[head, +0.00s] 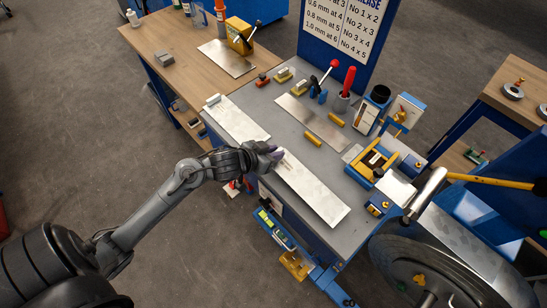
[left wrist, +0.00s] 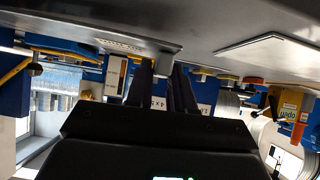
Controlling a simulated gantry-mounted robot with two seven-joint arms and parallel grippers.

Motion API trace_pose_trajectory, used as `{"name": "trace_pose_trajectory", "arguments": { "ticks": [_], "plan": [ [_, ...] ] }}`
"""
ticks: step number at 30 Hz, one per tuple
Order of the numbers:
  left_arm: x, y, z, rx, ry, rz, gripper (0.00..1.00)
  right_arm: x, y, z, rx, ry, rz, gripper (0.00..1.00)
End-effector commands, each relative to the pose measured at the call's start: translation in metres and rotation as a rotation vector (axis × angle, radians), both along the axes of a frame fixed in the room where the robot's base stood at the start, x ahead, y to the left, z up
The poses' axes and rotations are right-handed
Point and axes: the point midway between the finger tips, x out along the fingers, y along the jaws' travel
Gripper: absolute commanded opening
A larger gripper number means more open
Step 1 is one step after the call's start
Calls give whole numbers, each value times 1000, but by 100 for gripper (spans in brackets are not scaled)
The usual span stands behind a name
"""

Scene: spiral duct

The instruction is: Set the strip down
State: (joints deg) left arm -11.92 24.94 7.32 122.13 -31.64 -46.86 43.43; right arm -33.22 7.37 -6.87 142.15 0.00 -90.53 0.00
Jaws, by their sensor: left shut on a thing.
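A long, thin, pale metal strip (head: 312,190) lies lengthwise along the near edge of the grey-topped bench (head: 345,228). My left gripper (head: 274,154) is shut on it near its middle and hides a short stretch of it. The strip looks flat and close to the bench top; I cannot tell whether it touches it. In the left wrist view, turned upside down, the dark fingers (left wrist: 165,85) reach toward the grey surface at the top. My right gripper is not in view.
A second metal plate (head: 312,123) lies farther back on the bench. Yellow blocks (head: 312,139), a red-handled tool (head: 347,82) and a blue-and-yellow device (head: 372,162) stand around it. A wooden table (head: 180,45) stands at back left, a large dark wheel (head: 420,275) at front right.

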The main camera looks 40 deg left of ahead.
Motion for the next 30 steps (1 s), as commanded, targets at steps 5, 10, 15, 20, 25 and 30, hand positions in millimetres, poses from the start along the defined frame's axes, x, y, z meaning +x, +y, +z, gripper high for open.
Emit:
{"name": "trace_pose_trajectory", "arguments": {
  "ticks": [5, 10, 15, 20, 25, 30],
  "plan": [
    [0, 0, -23, -2, -1, 0, 0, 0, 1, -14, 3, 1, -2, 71],
    [0, 0, -22, 0, -1, 0, 0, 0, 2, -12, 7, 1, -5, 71],
    [0, 0, -24, 1, 1, -1, 25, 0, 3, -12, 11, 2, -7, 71],
    [0, 0, -23, 0, 1, 0, 48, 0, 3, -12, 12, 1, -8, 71],
    [0, 0, -23, 0, 0, 0, 48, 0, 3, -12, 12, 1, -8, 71],
    [-2, 0, -21, 0, 0, 0, 48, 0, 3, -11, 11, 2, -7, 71]
  ]
}}
